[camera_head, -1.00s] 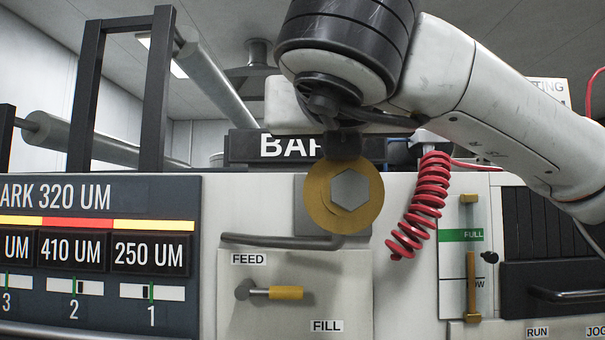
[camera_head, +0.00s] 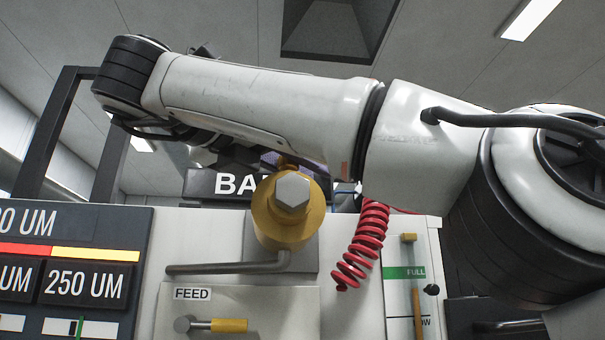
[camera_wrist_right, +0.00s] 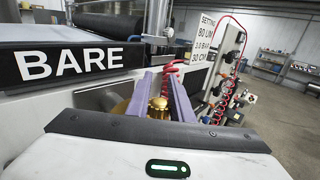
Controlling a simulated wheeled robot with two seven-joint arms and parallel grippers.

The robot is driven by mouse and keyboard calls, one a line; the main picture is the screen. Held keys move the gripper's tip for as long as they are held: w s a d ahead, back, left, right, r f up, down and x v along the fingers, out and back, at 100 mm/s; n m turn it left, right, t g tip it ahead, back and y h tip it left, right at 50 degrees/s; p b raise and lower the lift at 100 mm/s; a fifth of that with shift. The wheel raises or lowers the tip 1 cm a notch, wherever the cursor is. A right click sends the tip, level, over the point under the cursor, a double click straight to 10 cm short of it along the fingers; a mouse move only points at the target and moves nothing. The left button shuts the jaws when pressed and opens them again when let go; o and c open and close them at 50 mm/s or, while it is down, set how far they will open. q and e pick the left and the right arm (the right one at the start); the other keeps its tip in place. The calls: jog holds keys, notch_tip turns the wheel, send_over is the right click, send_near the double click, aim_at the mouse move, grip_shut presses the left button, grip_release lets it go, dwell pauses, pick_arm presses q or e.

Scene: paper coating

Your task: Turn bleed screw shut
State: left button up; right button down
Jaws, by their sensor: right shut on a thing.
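The bleed screw (camera_wrist_right: 158,104) is a small ribbed brass knob between the two purple-grey fingers of my right gripper (camera_wrist_right: 165,95) in the right wrist view. The gripper is shut on it. In the head view, a brass cylinder with a grey hex face (camera_head: 290,205) sits on a grey plate on the machine front. A small brass piece (camera_head: 286,162) shows on top of it, just under my right wrist. My right gripper (camera_head: 308,167) is there, largely hidden behind my arm. My left gripper is in neither view.
A bent grey pipe (camera_head: 228,267) runs below the brass cylinder. A red coiled hose (camera_head: 361,245) hangs close on its right. The FEED lever (camera_head: 215,325) is lower left, and a level gauge (camera_head: 415,275) stands at right. A BARE sign (camera_wrist_right: 68,64) is behind.

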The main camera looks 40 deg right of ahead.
jog(key=shift+s+f+m+g, duration=0.1)
jog(key=shift+f+m+g, duration=0.05)
jog(key=shift+m+g, duration=0.2)
jog(key=c, duration=1.6)
grip_release()
jog(key=shift+d, duration=0.1)
jog(key=shift+o, duration=0.2)
jog(key=a, duration=0.2)
jog(key=s+a, duration=0.1)
jog(key=a, duration=0.4)
jog(key=shift+s+a, duration=0.15)
jog(key=shift+a, duration=0.05)
